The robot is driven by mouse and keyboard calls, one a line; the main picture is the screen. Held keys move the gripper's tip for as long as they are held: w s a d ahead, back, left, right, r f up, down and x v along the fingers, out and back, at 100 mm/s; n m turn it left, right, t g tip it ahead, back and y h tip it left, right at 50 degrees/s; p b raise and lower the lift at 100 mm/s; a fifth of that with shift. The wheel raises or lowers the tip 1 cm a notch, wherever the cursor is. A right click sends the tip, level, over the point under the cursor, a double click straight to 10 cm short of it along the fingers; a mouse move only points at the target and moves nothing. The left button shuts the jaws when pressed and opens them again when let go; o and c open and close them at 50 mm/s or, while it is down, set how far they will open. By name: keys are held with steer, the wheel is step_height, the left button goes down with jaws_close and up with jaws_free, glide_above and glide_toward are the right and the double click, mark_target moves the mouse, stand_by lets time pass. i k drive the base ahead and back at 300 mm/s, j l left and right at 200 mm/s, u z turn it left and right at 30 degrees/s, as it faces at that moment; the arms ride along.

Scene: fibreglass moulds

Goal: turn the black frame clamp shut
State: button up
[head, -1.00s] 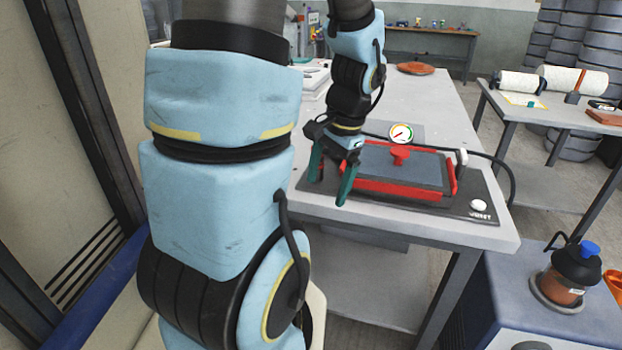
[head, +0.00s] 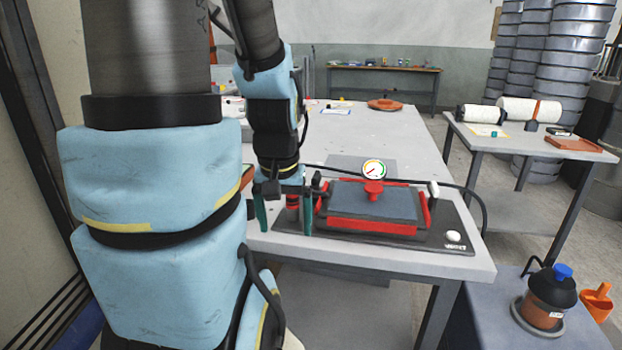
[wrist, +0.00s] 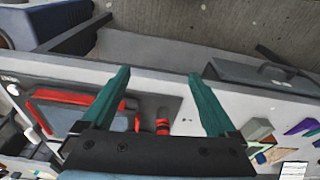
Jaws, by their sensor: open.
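The mould press (head: 375,203) sits on a black base plate on the table, with a red frame around a blue-grey lid. A dark upright piece (head: 317,181) at the frame's left side looks like the black frame clamp; my right finger partly hides it. My gripper (head: 285,228) points down at the plate's left end, open and empty, its green fingers apart. A red and black post (head: 292,203) shows between the fingers in the head view. In the wrist view the fingers (wrist: 159,76) are spread, with the red post (wrist: 163,123) beyond them and the red frame (wrist: 70,97) left.
A gauge (head: 374,169) stands behind the lid, near a red knob (head: 374,188). A white-topped clamp (head: 434,189) is at the frame's right, and a white button (head: 453,236) at the plate's front right. The table (head: 370,131) behind is largely clear.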

mark_target(316, 180)
steer(key=i+l, duration=0.2)
steer(key=u, duration=0.4)
steer(key=l+u, duration=0.15)
steer(key=u, duration=0.6)
steer(key=l+u, duration=0.15)
steer(key=u, duration=0.25)
